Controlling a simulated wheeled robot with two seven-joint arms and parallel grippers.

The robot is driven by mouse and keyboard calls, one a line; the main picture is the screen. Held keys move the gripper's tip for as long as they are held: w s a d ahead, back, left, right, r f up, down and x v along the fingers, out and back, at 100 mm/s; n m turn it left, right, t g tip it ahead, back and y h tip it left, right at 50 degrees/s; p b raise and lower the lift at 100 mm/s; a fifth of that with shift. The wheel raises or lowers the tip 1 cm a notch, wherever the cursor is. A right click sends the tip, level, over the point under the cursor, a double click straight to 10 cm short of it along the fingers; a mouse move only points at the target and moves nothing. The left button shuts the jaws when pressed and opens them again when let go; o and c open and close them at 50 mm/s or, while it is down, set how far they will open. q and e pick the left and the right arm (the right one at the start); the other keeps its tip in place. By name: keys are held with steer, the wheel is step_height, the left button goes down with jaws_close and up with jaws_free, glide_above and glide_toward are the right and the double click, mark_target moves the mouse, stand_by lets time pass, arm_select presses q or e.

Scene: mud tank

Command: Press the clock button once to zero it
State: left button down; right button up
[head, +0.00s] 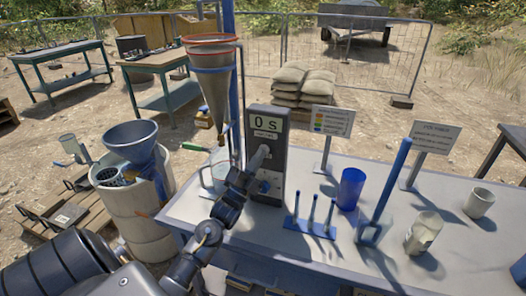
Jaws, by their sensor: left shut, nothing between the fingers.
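The clock (281,176) is a dark upright box standing on the white table, with a pale display reading "0 s" and a small label under it. My left gripper (262,153) is shut and empty. Its tip is in front of the clock's face, just below the label; I cannot tell whether it touches. A blue round part, perhaps the button (264,187), shows low on the clock's face, below the gripper's tip. The gripper and wrist hide part of the clock's face. My right gripper is not in view.
A tall funnel (214,92) on a blue post stands just left of the clock. On the table (330,262) are a blue rack (309,228), a blue cup (351,188), a clear vessel with a blue rod, a beaker (423,233) and a pale cup (479,203). A bucket with a funnel stands left.

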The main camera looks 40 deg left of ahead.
arm_select(q)
steer(key=shift+s+d, duration=0.25)
steer(key=shift+s, duration=0.5)
steer(key=shift+p, duration=0.3)
steer(key=s, duration=0.1)
steer(key=s+d+p, duration=0.1)
steer(key=s, duration=0.2)
steer(key=shift+s+d, duration=0.35)
